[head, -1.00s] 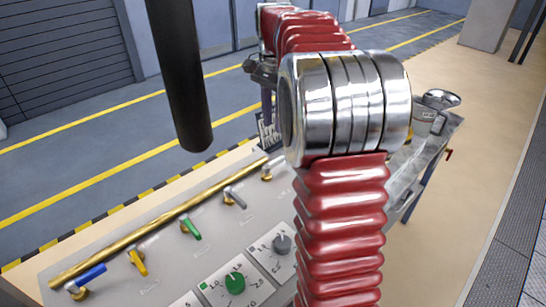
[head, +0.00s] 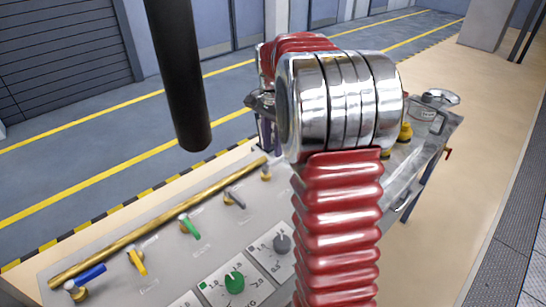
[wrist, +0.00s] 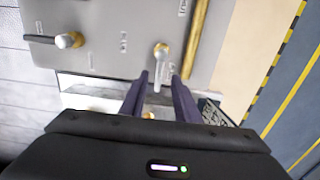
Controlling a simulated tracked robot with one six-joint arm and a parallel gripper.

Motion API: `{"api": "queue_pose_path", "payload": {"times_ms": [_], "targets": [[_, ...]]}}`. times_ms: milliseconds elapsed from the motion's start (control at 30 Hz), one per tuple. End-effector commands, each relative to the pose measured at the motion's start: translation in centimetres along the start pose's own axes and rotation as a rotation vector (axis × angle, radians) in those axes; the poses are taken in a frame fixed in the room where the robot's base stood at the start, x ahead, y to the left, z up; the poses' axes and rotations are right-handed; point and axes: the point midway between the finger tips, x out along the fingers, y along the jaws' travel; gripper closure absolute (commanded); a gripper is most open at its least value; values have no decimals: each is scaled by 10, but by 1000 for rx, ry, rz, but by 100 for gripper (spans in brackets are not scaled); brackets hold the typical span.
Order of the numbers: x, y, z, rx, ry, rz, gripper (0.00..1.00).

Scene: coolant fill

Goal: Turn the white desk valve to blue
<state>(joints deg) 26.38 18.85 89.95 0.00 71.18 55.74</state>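The white desk valve (wrist: 161,56) has a brass base and a pale lever. In the wrist view its lever points down the picture, towards the gap between my fingertips. In the head view the valve (head: 265,173) is small, at the far end of the valve row near the brass pipe. My gripper (wrist: 160,80) is open, with its two dark purple fingers on either side of the lever's end. I cannot tell whether they touch it. In the head view my red arm hides most of the gripper.
The grey desk panel (head: 150,285) also carries a grey valve (head: 235,198), a green valve (head: 189,226), a yellow valve (head: 137,261) and a blue valve (head: 85,278). A brass pipe (head: 160,222) runs along its far edge. A metal cart (head: 425,150) stands beyond, at right.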

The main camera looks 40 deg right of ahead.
Motion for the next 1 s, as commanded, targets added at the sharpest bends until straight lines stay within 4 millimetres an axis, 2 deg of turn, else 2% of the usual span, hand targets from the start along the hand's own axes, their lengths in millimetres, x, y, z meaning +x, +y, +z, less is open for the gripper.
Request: {"api": "queue_pose_path", "payload": {"times_ms": [200,400,733,1000], "targets": [[33,0,0,0,-2,3,71],[49,0,0,0,0,1,71],[51,0,0,-1,0,0,72],[51,0,0,-1,0,0,91]]}}
